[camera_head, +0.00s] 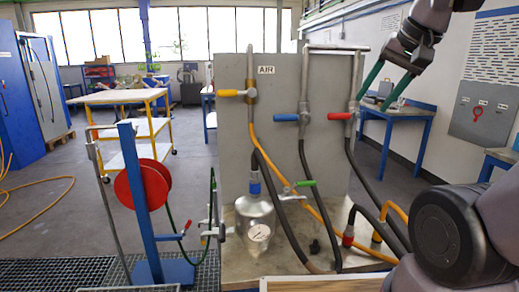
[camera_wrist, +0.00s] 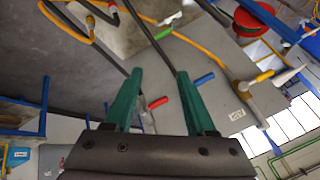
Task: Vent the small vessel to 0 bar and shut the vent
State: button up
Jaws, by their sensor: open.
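The small metal vessel (camera_head: 254,218) stands on the bench with a blue band around its neck. A round gauge (camera_head: 258,233) is on its front, its reading too small to tell. A green-handled valve (camera_head: 305,184) is at the vessel's upper right. A fitting with a red lever (camera_head: 187,227) is at its left. I cannot tell which is the vent or whether either is open. My gripper (camera_head: 373,104) is open and empty, high at the right and away from the vessel. Its green fingers (camera_wrist: 158,72) show apart in the wrist view.
Yellow (camera_head: 231,92), blue (camera_head: 286,117) and red (camera_head: 341,116) valve handles line the grey panel (camera_head: 275,95), marked AIR. Hoses hang in front. A red reel (camera_head: 142,187) on a blue post stands left. A yellow-legged cart (camera_head: 128,97) is behind.

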jog(key=shift+s+d+n+t, duration=0.1)
jog(key=shift+s+n+t, duration=0.3)
jog(key=shift+s, duration=0.35)
jog(key=shift+w, duration=0.1)
dwell(2.1)
jog(key=w+a+f+m+g+y, duration=0.3)
jog(key=w+f+m+g+y, duration=0.3)
jog(key=w+f+g, duration=0.7)
jog(key=m+t+y, duration=0.4)
jog(key=m+y, duration=0.5)
send_near(299, 184)
jog(key=a, duration=0.6)
jog(key=a+f, duration=0.1)
jog(key=a, duration=0.2)
jog(key=shift+a, duration=0.4)
jog(key=shift+g, duration=0.4)
jog(key=shift+c, duration=0.2)
grip_shut()
